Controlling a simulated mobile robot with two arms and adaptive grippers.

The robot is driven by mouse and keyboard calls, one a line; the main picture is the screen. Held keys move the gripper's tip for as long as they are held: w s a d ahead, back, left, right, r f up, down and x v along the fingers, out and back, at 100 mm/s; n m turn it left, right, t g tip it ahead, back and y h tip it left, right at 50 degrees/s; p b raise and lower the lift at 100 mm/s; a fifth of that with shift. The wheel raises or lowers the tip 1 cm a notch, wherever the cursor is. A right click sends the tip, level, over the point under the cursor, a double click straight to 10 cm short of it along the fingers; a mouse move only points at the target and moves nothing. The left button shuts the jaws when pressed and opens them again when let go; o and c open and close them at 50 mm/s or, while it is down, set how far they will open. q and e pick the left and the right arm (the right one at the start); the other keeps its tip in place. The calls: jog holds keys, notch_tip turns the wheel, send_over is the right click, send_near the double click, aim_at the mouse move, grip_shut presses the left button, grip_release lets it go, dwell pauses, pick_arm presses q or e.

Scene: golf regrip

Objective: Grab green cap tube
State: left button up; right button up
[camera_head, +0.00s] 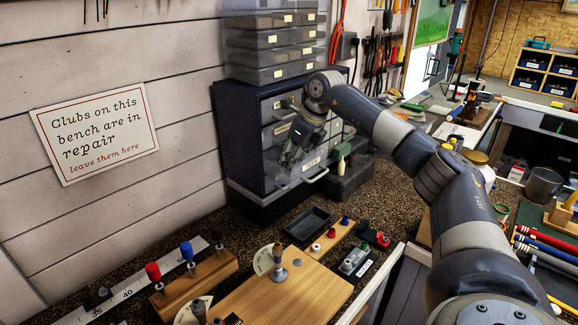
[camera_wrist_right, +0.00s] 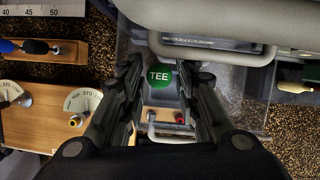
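The green round cap marked TEE (camera_wrist_right: 159,77) shows in the right wrist view, seen from above, at the middle between my right gripper's fingers. The tube body below it is mostly hidden. In the head view I cannot make the cap out; my right gripper (camera_head: 292,152) is in front of the dark drawer cabinet, where the cap would be covered. In the wrist view my right gripper (camera_wrist_right: 165,88) is open, with one finger on each side of the cap. I cannot tell whether either finger touches it. My left gripper is not in view.
The cabinet (camera_head: 233,118) has a drawer handle (camera_head: 316,175) just below the gripper. A green and cream object (camera_head: 341,150) stands right of the gripper. A black tray (camera_head: 307,226) and wooden blocks lie on the bench in front. Clear stacked drawers (camera_head: 262,58) stand on the cabinet.

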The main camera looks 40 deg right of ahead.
grip_shut()
jog(key=shift+r, duration=0.15)
